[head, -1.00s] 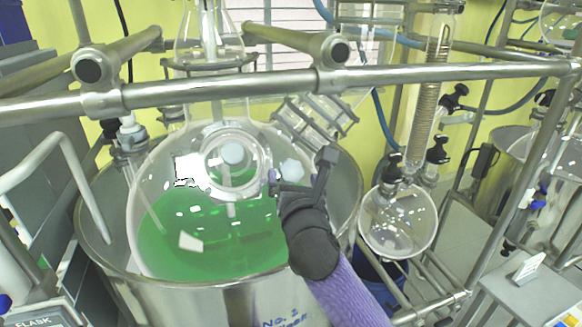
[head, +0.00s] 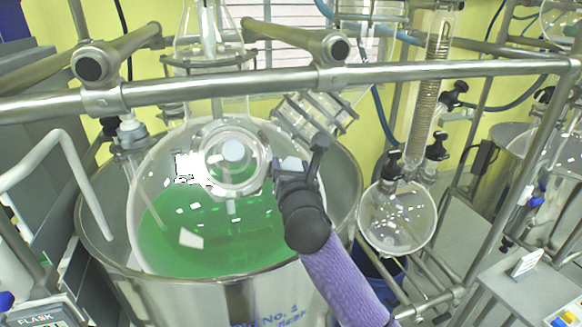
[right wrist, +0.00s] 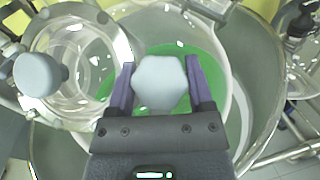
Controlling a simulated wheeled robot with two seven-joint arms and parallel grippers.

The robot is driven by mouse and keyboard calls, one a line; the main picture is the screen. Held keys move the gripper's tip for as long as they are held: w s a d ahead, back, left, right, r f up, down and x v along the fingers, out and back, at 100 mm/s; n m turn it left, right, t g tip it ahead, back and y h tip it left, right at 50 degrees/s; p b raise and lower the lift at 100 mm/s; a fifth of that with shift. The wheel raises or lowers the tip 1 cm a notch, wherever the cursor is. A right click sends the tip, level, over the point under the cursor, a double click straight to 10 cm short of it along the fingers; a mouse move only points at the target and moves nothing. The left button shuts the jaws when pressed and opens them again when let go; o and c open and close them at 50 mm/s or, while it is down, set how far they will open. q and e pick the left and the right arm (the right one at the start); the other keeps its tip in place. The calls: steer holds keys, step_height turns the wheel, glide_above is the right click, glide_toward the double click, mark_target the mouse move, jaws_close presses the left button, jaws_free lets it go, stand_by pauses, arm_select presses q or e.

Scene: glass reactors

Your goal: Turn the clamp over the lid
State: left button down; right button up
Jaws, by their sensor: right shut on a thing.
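The round glass reactor (head: 150,235) holds green liquid and sits in a steel vessel. Its clear lid (head: 232,182) with a ring flange is on top, and it also shows in the right wrist view (right wrist: 80,95). A white hexagonal clamp knob (right wrist: 160,82) is at the flange's right side. It shows partly in the head view (head: 292,164), behind my fingers. My right gripper (right wrist: 160,90) has its purple fingers on both sides of the knob, shut on it; it also shows in the head view (head: 298,172). My left gripper is not in view.
A steel rail (head: 220,88) crosses in front of and above the reactor. A glass flask (head: 397,217) hangs to the right. The steel vessel's rim (head: 345,190) surrounds the reactor. A grey stopper (right wrist: 38,74) stands on the lid.

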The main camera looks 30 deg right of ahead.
steer(key=shift+m, duration=0.3)
steer(key=m+g+h+p, duration=0.1)
steer(key=m+g+p, duration=0.1)
steer(key=m, duration=0.1)
steer(key=m+g+h+p, duration=0.1)
steer(key=m+h+p, duration=0.1)
steer(key=m, duration=0.2)
steer(key=shift+r+g, duration=0.15)
steer(key=shift+g, duration=0.25)
steer(key=m+g+h+p, duration=0.1)
steer(key=m+g+p, duration=0.3)
steer(key=m, duration=0.2)
steer(key=m+g+p, duration=0.2)
steer(key=m, duration=0.1)
steer(key=shift+m+g, duration=0.4)
steer(key=shift+s+f+m+g+y, duration=0.1)
steer(key=shift+f+m+g+y, duration=0.15)
steer(key=shift+m+g+y, duration=0.9)
steer(key=shift+m, duration=0.45)
steer(key=o, duration=1.3)
steer(key=shift+c, duration=0.2)
steer(key=b+v, duration=0.2)
steer(key=v, duration=0.8)
steer(key=shift+f, duration=0.2)
